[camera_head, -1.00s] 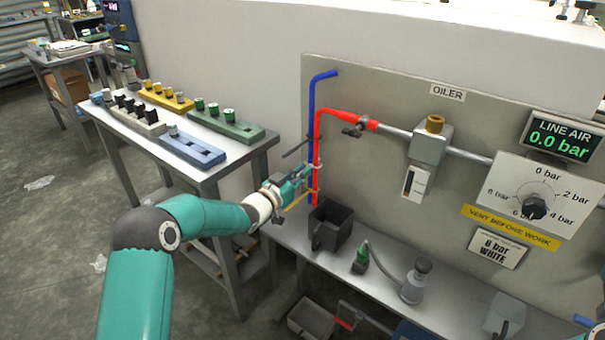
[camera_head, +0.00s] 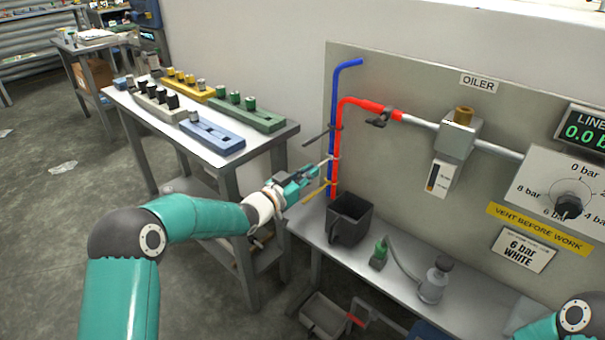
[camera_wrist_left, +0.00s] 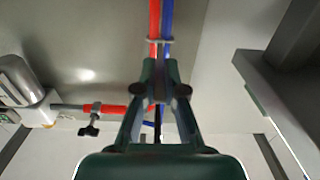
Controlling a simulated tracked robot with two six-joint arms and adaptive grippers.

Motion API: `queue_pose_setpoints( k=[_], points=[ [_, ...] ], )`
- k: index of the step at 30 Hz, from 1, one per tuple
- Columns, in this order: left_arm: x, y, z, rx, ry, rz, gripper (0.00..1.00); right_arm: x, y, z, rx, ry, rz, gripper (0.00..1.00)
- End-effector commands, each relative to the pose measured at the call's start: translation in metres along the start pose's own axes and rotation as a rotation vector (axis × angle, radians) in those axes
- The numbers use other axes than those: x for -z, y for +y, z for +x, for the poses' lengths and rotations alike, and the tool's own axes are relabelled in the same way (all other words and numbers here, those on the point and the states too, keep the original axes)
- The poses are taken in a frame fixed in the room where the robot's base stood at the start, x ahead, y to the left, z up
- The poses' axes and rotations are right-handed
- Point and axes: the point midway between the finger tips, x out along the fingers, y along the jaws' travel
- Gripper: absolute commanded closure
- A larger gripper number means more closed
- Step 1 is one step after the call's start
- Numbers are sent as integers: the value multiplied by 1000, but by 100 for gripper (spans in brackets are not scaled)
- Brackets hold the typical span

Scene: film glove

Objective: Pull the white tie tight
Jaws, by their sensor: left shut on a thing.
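A blue hose (camera_head: 334,100) and a red hose (camera_head: 340,122) run side by side down the left of the grey panel. The white tie (camera_head: 334,158) goes around both hoses, and its tail reaches left to my left gripper (camera_head: 314,170). The tie also shows in the left wrist view (camera_wrist_left: 160,41) as a pale band across both hoses. My left gripper is shut on the tail, a little apart from the hoses; its fingers (camera_wrist_left: 160,88) hide the held part. My right gripper is out of view; only part of that arm shows at bottom right.
A dark tie (camera_head: 335,129) sits above the white one and a yellow tie (camera_head: 320,191) below. A black bin (camera_head: 348,220) stands under the hoses on the bench. A side table (camera_head: 240,157) with colored racks stands behind my left arm.

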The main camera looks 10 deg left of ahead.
Motion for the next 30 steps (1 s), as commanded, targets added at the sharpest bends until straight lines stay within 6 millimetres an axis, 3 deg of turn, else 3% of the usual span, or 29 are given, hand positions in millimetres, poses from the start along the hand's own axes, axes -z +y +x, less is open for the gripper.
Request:
queue_pose_setpoints(
  k=[8,9,13,23,30],
  points=[
    [-3,4,0,-9,-6,0,100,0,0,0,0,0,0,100],
    [-3,4,0,-10,-6,0,84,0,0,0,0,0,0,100],
    [-2,4,1,-9,-5,-1,65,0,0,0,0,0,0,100],
    [-1,3,0,-8,-3,-1,65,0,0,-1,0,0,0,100],
    [-1,3,-21,-7,-4,-1,65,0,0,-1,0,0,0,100]
  ],
)
